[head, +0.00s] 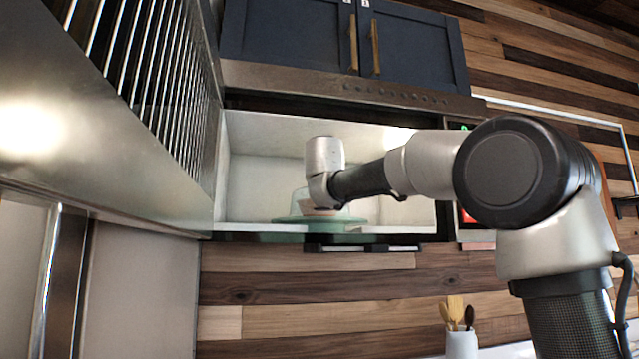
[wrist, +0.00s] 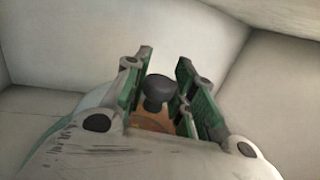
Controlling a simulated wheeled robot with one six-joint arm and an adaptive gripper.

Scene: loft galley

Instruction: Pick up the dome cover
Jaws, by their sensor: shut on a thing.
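The dome cover (head: 298,203) is a pale green, see-through dome inside the open microwave, low on its floor. In the wrist view its dark round knob (wrist: 160,90) stands between the fingers of my gripper (wrist: 163,66), which is shut on it. In the head view my gripper (head: 320,206) reaches in from the right and meets the top of the dome. The wrist partly hides the knob and dome there. I cannot tell whether the dome's rim touches what lies under it.
The microwave's pale interior (head: 265,150) encloses my gripper, with its front edge (head: 265,237) just below. A large steel panel (head: 100,150) stands close on the left. Dark blue cabinets (head: 290,38) are above. A utensil holder (head: 461,344) stands at lower right.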

